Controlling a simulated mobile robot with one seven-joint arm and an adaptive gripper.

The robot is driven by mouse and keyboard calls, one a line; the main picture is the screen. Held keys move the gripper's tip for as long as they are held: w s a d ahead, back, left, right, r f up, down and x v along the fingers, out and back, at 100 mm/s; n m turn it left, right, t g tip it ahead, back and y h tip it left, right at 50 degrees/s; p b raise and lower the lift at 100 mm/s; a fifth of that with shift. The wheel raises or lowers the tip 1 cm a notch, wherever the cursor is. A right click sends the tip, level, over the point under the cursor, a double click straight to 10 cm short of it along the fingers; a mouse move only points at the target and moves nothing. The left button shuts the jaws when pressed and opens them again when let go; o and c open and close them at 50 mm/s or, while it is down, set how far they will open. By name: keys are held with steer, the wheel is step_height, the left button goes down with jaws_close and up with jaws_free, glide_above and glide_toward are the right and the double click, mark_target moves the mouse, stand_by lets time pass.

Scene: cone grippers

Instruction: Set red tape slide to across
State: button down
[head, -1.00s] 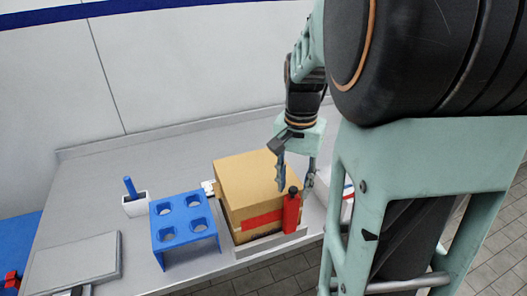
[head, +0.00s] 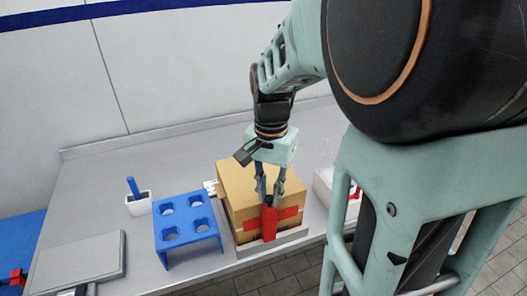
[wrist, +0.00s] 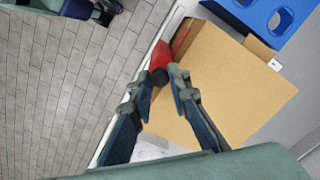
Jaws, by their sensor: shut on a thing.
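The red tape slide (head: 269,223) is an upright red block on the front face of a cardboard box (head: 243,181), near the middle of that face. A red tape strip (head: 289,213) shows on the box on both sides of it. My gripper (head: 270,197) reaches down from above and is shut on the top of the slide. In the wrist view, the slide (wrist: 162,55) and its dark round end (wrist: 159,77) sit between my two fingers (wrist: 158,80). The fingers hide part of the slide's upper end.
The box stands in a low grey tray (head: 290,238) at the table's front edge. A blue stand with holes (head: 187,208) is to its left, with a white cup (head: 139,205) beyond. A white container (head: 325,185) is close on the right. The back of the table is clear.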

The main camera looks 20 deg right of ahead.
steer(key=a, duration=0.7)
steer(key=shift+r, duration=0.1)
steer(key=c, duration=1.8)
jaws_free()
steer(key=shift+a, duration=0.1)
steer(key=shift+s, duration=0.1)
steer(key=shift+r, duration=3.75)
